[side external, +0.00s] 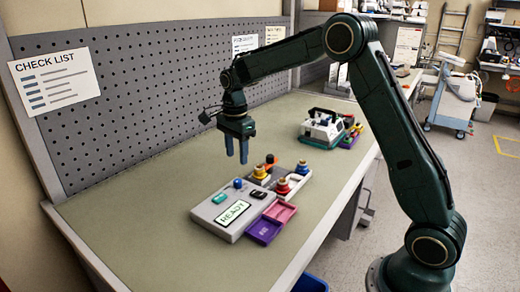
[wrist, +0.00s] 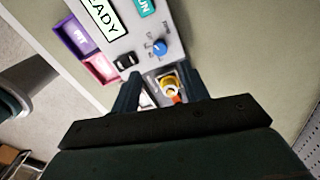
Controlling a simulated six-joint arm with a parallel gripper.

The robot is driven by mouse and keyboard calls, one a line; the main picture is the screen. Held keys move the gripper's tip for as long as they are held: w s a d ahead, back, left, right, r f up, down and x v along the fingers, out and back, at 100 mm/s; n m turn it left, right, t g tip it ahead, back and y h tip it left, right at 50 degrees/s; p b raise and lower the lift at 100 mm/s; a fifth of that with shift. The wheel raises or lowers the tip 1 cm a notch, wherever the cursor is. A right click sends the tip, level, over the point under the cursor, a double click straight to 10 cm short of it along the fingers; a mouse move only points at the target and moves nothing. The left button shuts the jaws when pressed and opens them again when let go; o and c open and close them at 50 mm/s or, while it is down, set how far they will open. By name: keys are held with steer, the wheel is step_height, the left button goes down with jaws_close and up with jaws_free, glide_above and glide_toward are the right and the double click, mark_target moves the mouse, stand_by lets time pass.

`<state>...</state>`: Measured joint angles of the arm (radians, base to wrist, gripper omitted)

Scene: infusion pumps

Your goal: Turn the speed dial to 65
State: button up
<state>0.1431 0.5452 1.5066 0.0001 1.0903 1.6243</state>
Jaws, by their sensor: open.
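The grey pump box (side external: 226,211) lies on the bench, its screen (side external: 232,213) reading "READY". A blue dial (side external: 238,183) sits on its top face near the back edge; it also shows in the wrist view (wrist: 159,47) with a pointer mark. I cannot read a number for its setting. A teal button (side external: 218,199) and a black switch (side external: 258,194) are on the same face. My gripper (side external: 241,160) is open and empty, pointing down above the back of the box, apart from the dial. In the wrist view its fingers (wrist: 160,88) stand either side of a yellow-topped item.
A tray (side external: 301,182) with yellow and red-topped items adjoins the box. Pink (side external: 281,211) and purple (side external: 264,231) bins sit at its right. Another device (side external: 325,130) stands farther back. A pegboard (side external: 170,90) bounds the left. The bench (side external: 150,225) is clear left of the box.

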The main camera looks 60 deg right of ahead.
mark_target(238, 180)
steer(key=shift+f, duration=4.4)
jaws_close()
